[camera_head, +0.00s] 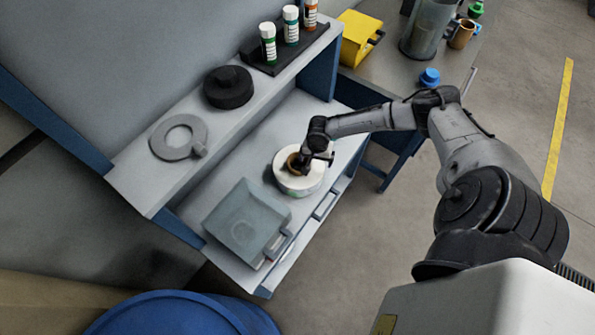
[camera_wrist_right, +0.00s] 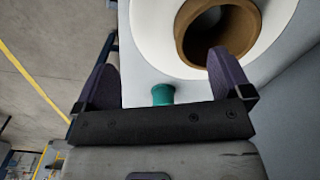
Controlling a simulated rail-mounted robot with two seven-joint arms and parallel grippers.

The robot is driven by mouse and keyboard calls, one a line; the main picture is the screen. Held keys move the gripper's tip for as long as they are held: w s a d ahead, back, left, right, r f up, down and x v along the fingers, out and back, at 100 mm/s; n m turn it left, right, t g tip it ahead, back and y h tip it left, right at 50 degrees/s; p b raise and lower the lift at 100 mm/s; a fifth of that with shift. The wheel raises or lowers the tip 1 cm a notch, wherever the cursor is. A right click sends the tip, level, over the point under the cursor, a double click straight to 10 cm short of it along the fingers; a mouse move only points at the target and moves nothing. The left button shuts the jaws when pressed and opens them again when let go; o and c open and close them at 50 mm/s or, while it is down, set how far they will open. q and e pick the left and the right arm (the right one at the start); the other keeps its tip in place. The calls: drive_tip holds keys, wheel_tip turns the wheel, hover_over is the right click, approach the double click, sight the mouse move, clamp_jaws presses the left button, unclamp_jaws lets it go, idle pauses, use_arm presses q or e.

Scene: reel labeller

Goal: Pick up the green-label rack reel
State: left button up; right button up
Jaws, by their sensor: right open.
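A white reel (camera_head: 287,180) with a brown core lies flat on the lower bench surface. A small green patch shows low on its side in the head view. In the right wrist view, the reel (camera_wrist_right: 160,35) fills the top, with its brown core (camera_wrist_right: 193,38) facing the camera and a green piece (camera_wrist_right: 163,94) near its edge. My right gripper (camera_head: 312,163) is over the reel. In the wrist view, the open right gripper (camera_wrist_right: 160,62) has one finger overlapping the core opening and the other beyond the reel's outer edge. Contact cannot be told. My left gripper is not in view.
A grey lidded box (camera_head: 245,222) stands beside the reel. On the upper shelf are a black reel (camera_head: 228,88), a grey ring-shaped part (camera_head: 175,140) and several labelled bottles (camera_head: 268,45). A yellow holder (camera_head: 357,40) is behind. A blue drum (camera_head: 185,315) stands in front.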

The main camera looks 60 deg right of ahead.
sight(316, 169)
drive_tip(key=shift+s+d+f+b, duration=0.15)
drive_tip(key=shift+f+b, duration=0.1)
drive_tip(key=shift+f, duration=1.5)
drive_tip(key=shift+d+f+b, duration=0.1)
drive_tip(key=shift+f+b, duration=0.15)
drive_tip(key=shift+f, duration=1.5)
drive_tip(key=shift+c, duration=0.3)
drive_tip(key=shift+r, duration=0.1)
clamp_jaws()
